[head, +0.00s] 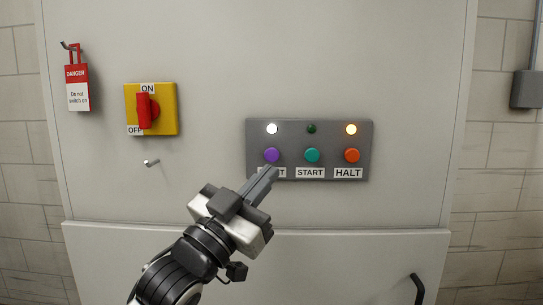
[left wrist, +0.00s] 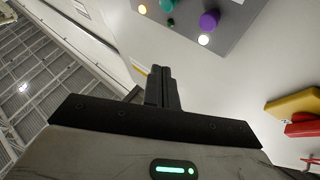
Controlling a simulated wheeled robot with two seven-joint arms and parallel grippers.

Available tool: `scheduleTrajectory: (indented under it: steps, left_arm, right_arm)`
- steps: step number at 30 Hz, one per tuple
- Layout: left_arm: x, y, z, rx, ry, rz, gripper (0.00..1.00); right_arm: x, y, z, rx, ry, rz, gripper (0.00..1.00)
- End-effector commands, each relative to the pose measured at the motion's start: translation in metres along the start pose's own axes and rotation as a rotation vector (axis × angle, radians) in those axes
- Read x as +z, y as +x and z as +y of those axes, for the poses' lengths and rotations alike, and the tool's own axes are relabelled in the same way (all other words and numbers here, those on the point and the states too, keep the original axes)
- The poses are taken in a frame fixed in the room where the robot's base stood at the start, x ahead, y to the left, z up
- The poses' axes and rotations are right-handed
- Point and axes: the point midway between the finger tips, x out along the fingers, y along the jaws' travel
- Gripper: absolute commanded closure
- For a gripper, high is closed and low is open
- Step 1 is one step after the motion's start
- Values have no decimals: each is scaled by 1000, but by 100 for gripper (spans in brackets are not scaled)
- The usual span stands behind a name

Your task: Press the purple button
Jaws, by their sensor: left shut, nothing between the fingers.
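The purple button (head: 272,155) is at the left of the lower row on a grey control panel (head: 290,127). It also shows in the left wrist view (left wrist: 209,20), near the top. My left gripper (head: 271,173) is shut and empty, its fingertips just below the purple button in the head view. The fingers partly cover the label under that button. In the left wrist view the closed fingers (left wrist: 161,72) stand apart from the button in the picture. I cannot tell how far the tips are from the panel. My right gripper is not in view.
A teal START button (head: 312,155) and an orange HALT button (head: 352,155) sit beside the purple one. Lamps are above them. A yellow switch with a red handle (head: 145,110) and a red danger tag (head: 77,88) are at the left. A door handle (head: 418,288) is lower right.

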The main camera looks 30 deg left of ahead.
Motion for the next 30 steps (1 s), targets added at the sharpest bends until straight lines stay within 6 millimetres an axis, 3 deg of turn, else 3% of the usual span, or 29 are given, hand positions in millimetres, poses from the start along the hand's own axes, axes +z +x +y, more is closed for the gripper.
scheduleTrajectory:
  steps: [18, 30]
  left_arm:
    - [36, 51, -37, 0, 0, -1, 100]
    - [44, 61, -44, 1, 0, 0, 100]
  right_arm:
    - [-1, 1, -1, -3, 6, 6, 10]
    - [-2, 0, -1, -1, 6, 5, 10]
